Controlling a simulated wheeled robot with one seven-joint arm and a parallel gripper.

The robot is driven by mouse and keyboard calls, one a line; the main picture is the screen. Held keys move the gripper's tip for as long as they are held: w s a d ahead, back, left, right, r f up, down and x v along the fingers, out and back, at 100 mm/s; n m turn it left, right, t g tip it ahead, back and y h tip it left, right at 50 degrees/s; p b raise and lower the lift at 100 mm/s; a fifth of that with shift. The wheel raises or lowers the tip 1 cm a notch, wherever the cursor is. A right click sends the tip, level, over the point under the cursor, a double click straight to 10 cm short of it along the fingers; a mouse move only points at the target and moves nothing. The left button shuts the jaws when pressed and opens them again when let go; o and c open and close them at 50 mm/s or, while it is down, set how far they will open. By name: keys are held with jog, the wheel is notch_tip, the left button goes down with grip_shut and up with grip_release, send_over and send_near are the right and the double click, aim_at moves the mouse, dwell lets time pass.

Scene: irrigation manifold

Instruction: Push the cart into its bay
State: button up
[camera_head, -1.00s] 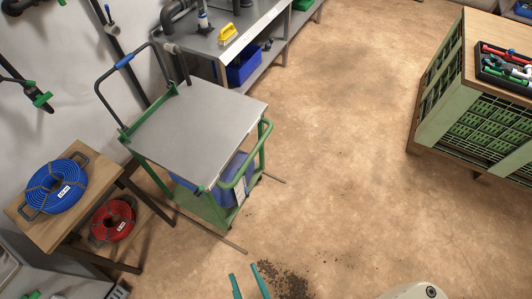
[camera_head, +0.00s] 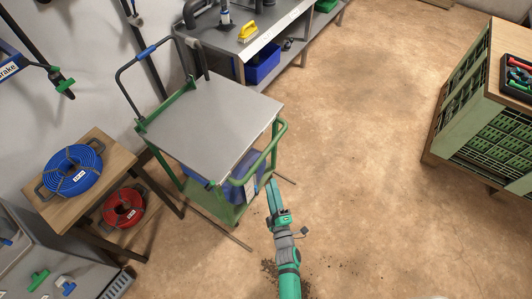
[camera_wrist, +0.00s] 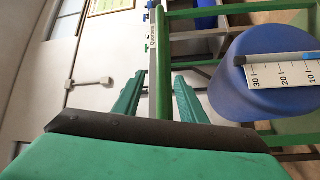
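The bay's outline is not clear; thin dark strips (camera_head: 232,238) lie on the floor beside the cart.
A wooden stand with blue (camera_head: 73,170) and red (camera_head: 123,208) hose coils is left of the cart. A grey bench (camera_head: 270,25) stands behind it. A green crate unit (camera_head: 480,125) is at the right. The floor between is open, with dark crumbs near my arm.

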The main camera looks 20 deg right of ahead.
jog(key=n, duration=0.1)
send_near(266, 153)
jog(key=w, duration=0.3)
jog(key=w+d, duration=0.1)
jog(key=w, duration=0.6)
jog(key=shift+w+d, duration=0.2)
jog(key=shift+d, duration=0.05)
grip_shut()
